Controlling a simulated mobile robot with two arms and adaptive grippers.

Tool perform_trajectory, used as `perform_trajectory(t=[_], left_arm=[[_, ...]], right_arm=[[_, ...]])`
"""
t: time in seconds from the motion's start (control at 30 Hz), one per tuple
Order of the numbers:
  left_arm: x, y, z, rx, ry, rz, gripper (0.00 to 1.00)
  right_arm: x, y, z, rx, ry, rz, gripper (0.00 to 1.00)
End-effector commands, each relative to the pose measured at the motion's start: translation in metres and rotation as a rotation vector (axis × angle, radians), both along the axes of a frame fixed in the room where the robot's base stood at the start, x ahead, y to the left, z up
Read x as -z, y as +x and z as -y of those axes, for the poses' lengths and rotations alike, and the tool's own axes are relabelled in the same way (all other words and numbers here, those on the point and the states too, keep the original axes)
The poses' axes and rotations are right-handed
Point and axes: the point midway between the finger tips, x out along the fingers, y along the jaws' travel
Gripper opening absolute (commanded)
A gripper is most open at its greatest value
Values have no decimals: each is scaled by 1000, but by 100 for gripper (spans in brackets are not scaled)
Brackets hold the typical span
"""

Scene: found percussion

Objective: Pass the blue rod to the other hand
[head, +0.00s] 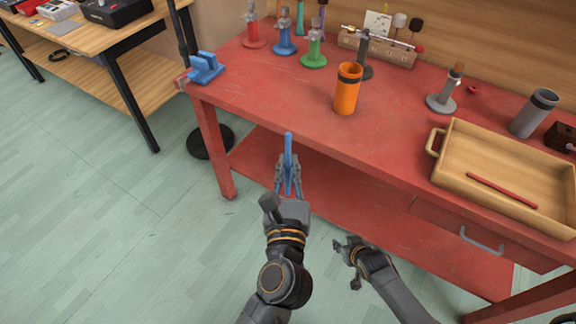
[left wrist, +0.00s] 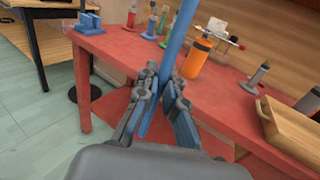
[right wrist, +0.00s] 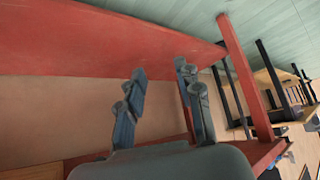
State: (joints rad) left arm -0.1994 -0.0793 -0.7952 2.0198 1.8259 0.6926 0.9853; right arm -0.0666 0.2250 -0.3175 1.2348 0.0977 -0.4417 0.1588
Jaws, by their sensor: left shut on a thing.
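The blue rod (head: 288,150) is held in my left gripper (head: 288,180), in front of the red table's near edge. In the left wrist view the blue rod (left wrist: 178,45) runs up between the fingers of my left gripper (left wrist: 160,95), which are shut on it, with a short end sticking out below. My right gripper (head: 350,258) is low and to the right of the left one, apart from the rod. In the right wrist view the fingers of my right gripper (right wrist: 158,95) stand apart with nothing between them. The rod does not show there.
The red table (head: 300,105) holds an orange cylinder (head: 347,90), several coloured stands, a blue cradle (head: 205,68), a grey cup (head: 534,113) and a wooden tray (head: 452,165) with a red rod (head: 502,190). A lower shelf (head: 390,220) lies beneath.

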Motion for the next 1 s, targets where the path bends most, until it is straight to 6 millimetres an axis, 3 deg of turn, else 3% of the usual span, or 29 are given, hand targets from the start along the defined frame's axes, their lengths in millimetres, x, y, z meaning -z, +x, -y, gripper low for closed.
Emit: perform_trajectory(t=[0.03,0.1,0.3,0.5,0.7,0.83,1.0], left_arm=[[0,0,0,0,0,0,0],[0,0,0,0,0,0,0],[0,0,0,0,0,0,0],[0,0,0,0,0,0,0],[0,0,0,0,0,0,0],[0,0,0,0,0,0,0],[0,0,0,0,0,0,0]], right_arm=[[22,-23,4,4,-12,-44,35],[48,-51,9,6,-27,-95,35],[110,-141,20,6,-67,-240,35],[155,-239,26,-8,-97,-383,35],[179,-325,26,-25,-113,-500,35],[186,-358,25,-34,-117,-544,35],[188,-376,24,-38,-120,-567,35]])
